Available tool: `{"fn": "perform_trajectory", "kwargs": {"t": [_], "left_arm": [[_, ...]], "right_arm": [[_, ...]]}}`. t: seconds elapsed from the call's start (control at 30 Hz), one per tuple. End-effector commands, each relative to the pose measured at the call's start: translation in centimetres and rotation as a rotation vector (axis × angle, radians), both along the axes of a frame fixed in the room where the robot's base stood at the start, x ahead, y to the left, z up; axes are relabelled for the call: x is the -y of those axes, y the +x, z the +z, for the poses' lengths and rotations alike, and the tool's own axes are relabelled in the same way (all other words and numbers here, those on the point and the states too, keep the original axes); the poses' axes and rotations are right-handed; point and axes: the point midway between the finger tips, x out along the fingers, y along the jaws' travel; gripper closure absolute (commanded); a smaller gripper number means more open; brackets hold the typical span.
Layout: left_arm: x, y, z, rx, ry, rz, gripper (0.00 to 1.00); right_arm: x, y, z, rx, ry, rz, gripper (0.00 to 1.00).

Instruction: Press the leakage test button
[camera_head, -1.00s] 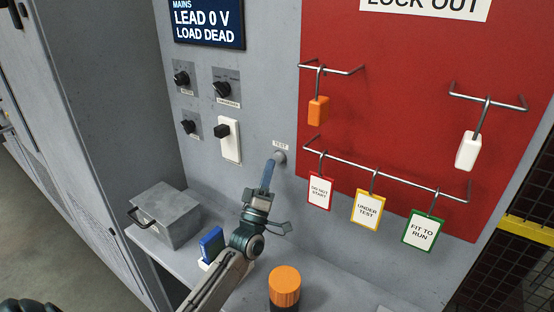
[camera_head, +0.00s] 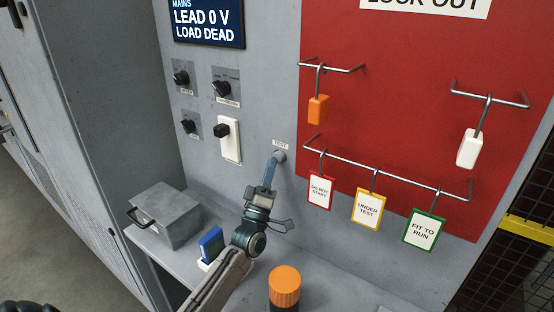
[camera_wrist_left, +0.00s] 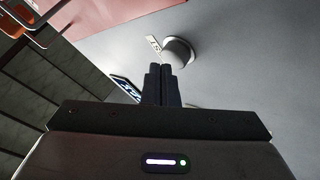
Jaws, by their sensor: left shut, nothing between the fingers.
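The test button (camera_head: 281,156) is a round grey knob on the grey panel, under a small label reading TEST (camera_head: 280,146). My left gripper (camera_head: 275,158) is shut and empty, its blue-grey fingers reaching up to the button's left side and partly covering it. In the left wrist view the button (camera_wrist_left: 180,51) shows as a pale round cap just beyond and right of the fingertips (camera_wrist_left: 160,68). I cannot tell whether the tips touch it or whether it is pushed in. My right gripper is not in view.
A red lock-out board (camera_head: 400,120) right of the button carries padlocks and hanging tags; the DO NOT START tag (camera_head: 320,190) hangs close by. Several dark knobs (camera_head: 222,89) are left. A grey box (camera_head: 165,215), blue block (camera_head: 211,243) and orange-topped cylinder (camera_head: 285,287) stand on the shelf.

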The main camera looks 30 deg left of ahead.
Motion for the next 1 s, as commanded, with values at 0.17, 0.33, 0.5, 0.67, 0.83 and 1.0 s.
{"fn": "perform_trajectory", "kwargs": {"t": [0.17,0.33,0.5,0.67,0.83,1.0], "left_arm": [[0.0,0.1,0.0,0.000,0.000,0.000,1.00],[0.0,0.2,-0.1,0.000,0.000,0.000,1.00],[0.0,0.5,-0.1,0.000,0.000,0.000,1.00],[0.0,0.7,0.0,0.000,0.000,0.000,1.00],[0.1,0.9,0.0,0.000,0.000,0.000,1.00],[0.1,1.1,0.0,0.000,0.000,0.000,1.00]], "right_arm": [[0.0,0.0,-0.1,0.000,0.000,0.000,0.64],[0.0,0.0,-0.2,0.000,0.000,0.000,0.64],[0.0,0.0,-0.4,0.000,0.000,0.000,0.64],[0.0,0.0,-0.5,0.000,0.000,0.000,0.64],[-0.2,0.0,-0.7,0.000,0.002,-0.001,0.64],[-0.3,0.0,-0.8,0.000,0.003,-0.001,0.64]]}}
